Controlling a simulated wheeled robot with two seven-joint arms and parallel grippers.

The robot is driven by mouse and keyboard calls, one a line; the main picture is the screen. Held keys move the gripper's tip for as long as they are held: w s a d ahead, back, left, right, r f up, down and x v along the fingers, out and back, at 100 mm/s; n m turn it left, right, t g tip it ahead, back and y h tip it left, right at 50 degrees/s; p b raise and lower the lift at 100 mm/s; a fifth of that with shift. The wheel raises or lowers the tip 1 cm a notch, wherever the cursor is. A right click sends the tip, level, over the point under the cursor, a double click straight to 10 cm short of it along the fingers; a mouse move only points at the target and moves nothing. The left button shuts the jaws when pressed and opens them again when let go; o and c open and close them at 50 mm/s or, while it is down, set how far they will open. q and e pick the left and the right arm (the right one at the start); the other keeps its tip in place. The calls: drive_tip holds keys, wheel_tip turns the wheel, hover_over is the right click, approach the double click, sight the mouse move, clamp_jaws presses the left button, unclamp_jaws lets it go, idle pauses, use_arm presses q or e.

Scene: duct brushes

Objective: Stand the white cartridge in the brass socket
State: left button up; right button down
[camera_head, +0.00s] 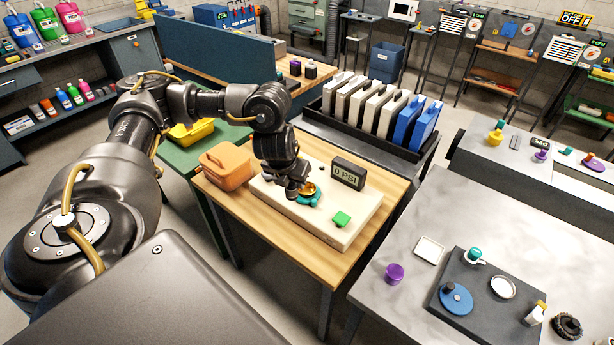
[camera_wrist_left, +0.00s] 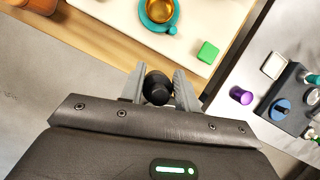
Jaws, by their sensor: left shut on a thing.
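The brass socket (camera_head: 309,188) sits in a teal ring on a pale board on the wooden table. It also shows from above in the left wrist view (camera_wrist_left: 159,10), as an open golden cup. My left gripper (camera_head: 296,194) points down beside the socket in the head view. In the left wrist view the left gripper (camera_wrist_left: 158,88) is shut on a black, round-ended thing (camera_wrist_left: 157,87). Its lower part is hidden, and I cannot tell whether it belongs to the white cartridge. I cannot single out the white cartridge. My right gripper is not in view.
The pale board (camera_head: 335,237) also carries a green block (camera_head: 342,219) and a dark "0 PSI" display (camera_head: 348,172). An orange box (camera_head: 227,166) stands left of it. The grey table (camera_head: 450,215) at right holds a dark tray (camera_head: 462,259) and a purple cylinder (camera_head: 394,273).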

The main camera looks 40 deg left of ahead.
use_arm(q)
drive_tip(key=shift+a, duration=0.15)
drive_tip(key=shift+w+f, duration=0.1)
drive_tip(key=shift+w, duration=0.1)
drive_tip(key=w+a+f+b, duration=0.1)
drive_tip(key=w+f+b, duration=0.1)
drive_tip(key=w+f, duration=0.1)
drive_tip(key=w+a+f+b, duration=0.2)
drive_tip(key=w+f, duration=0.1)
drive_tip(key=w, duration=0.2)
drive_tip(key=w+a+f+b, duration=0.2)
drive_tip(key=w+f, duration=0.1)
drive_tip(key=w, duration=0.1)
drive_tip(key=shift+w+f, duration=0.1)
drive_tip(key=shift+w, duration=0.05)
drive_tip(key=shift+w+f+b, duration=0.1)
drive_tip(key=shift+f+b, duration=0.2)
drive_tip(key=shift+b, duration=0.05)
wheel_tip(320, 180, down, 2)
drive_tip(key=shift+f+b, duration=0.1)
drive_tip(key=shift+b, duration=0.3)
drive_tip(key=shift+w+a+f, duration=0.15)
drive_tip(key=shift+f, duration=0.3)
